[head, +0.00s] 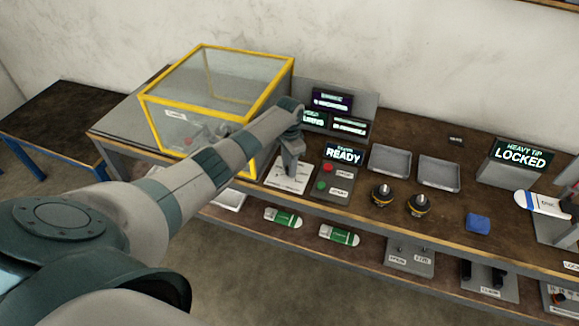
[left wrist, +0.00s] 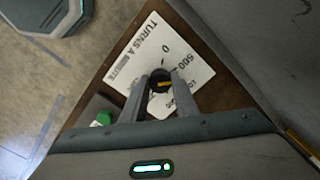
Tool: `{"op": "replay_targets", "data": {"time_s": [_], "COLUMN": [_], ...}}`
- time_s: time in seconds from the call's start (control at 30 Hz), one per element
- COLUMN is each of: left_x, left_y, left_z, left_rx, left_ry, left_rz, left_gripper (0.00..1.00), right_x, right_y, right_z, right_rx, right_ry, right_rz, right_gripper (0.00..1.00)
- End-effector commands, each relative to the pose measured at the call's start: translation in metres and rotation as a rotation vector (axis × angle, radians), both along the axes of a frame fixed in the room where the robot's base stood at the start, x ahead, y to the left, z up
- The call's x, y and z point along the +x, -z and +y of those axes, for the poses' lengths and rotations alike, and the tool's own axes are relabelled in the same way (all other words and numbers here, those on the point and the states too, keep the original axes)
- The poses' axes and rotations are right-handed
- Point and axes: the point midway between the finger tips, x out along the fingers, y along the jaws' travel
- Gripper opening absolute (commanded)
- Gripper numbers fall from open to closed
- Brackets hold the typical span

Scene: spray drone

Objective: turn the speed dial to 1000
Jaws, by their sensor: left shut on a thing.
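The speed dial's white plate (head: 286,182) lies on the bench right of the yellow-framed clear case. In the left wrist view the plate (left wrist: 141,50) reads "TURNS A MINUTE", with 0 and 500 readable and other print partly covered by a finger. The dark dial knob (left wrist: 158,98) has a yellow mark on top; which number it points to I cannot tell. My left gripper (head: 290,172) points down over the plate. In the left wrist view its two fingers (left wrist: 160,82) are shut on the knob from both sides. My right gripper is out of view.
The yellow-framed case (head: 196,100) stands close behind my left forearm. A panel with a red and a green button (head: 321,184) and a READY sign (head: 343,155) are right of the plate. Two empty grey trays (head: 390,161), two black-yellow nozzle-like parts (head: 381,194) and a LOCKED sign (head: 520,155) stand further right.

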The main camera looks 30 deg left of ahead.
Motion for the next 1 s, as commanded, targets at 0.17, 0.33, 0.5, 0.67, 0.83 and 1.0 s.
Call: {"op": "replay_targets", "data": {"time_s": [0.17, 0.33, 0.5, 0.67, 0.83, 1.0], "left_x": [0.0012, 0.0014, 0.0017, 0.0018, 0.002, 0.0021], "left_y": [-0.0001, 0.0, -0.0004, -0.0008, -0.0011, -0.0012], "left_z": [0.0011, 0.0008, 0.0006, 0.0005, 0.0006, 0.0005], "left_rx": [0.002, 0.001, 0.0, 0.0, 0.0, 0.0], "left_ry": [0.159, 0.287, 0.375, 0.421, 0.436, 0.436], "left_rz": [-0.003, -0.003, -0.004, -0.004, -0.004, -0.004], "left_gripper": [0.04, 0.04, 0.04, 0.04, 0.04, 0.04], "right_x": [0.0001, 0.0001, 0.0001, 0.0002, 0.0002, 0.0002], "right_y": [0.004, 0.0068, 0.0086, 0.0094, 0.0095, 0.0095], "right_z": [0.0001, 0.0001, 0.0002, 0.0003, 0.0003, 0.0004], "right_rx": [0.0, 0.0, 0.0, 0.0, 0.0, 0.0], "right_ry": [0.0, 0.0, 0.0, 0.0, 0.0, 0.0], "right_rz": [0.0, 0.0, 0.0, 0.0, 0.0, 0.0], "right_gripper": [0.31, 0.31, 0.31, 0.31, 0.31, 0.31]}}
